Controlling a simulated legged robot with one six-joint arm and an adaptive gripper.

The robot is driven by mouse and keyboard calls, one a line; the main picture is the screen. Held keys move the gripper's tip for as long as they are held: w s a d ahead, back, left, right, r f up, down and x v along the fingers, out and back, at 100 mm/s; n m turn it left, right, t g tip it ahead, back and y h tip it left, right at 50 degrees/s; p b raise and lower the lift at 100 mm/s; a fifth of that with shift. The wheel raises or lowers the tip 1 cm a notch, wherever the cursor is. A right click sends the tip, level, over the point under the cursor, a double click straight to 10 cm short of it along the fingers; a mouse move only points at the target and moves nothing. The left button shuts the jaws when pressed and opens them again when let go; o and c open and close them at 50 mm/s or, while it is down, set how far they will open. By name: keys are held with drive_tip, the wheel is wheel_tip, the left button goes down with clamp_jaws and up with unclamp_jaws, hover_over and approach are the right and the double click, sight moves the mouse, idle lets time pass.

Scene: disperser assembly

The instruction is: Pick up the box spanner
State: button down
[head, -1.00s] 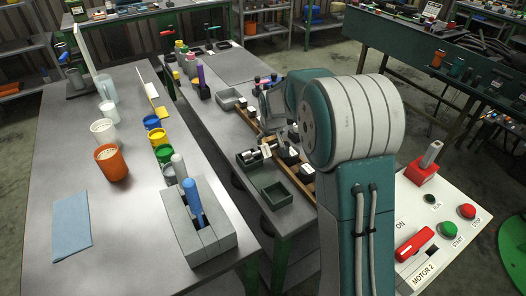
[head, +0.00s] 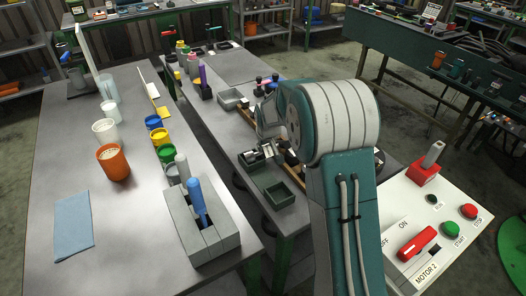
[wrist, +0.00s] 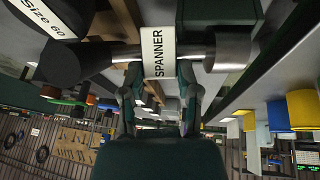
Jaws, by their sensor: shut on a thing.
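The box spanner shows in the wrist view as a grey bar with thick cylindrical ends (wrist: 228,50) and a white label reading "SPANNER". My gripper (wrist: 158,85) is shut on the spanner at its labelled middle, one finger on each side of the label. In the head view, my gripper (head: 268,140) is partly hidden behind my arm. The spanner (head: 262,153) shows there as a small metallic piece at or just above a dark green tray (head: 247,166). I cannot tell whether it touches the tray.
An empty dark green tray (head: 279,195) stands nearer on the same bench. A grey tray (head: 233,98) is farther back. The left table holds an orange cup (head: 113,163), coloured cups and a grey block with a blue handle (head: 198,200). A "MOTOR 2" panel (head: 425,235) is at right.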

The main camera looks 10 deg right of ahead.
sight(266, 149)
drive_tip(key=shift+a, duration=0.1)
drive_tip(key=r, duration=0.4)
drive_tip(key=shift+s, duration=0.25)
drive_tip(key=s+a+r, duration=0.2)
drive_tip(key=s+r, duration=0.7)
drive_tip(key=s, duration=0.4)
drive_tip(key=shift+s, duration=0.25)
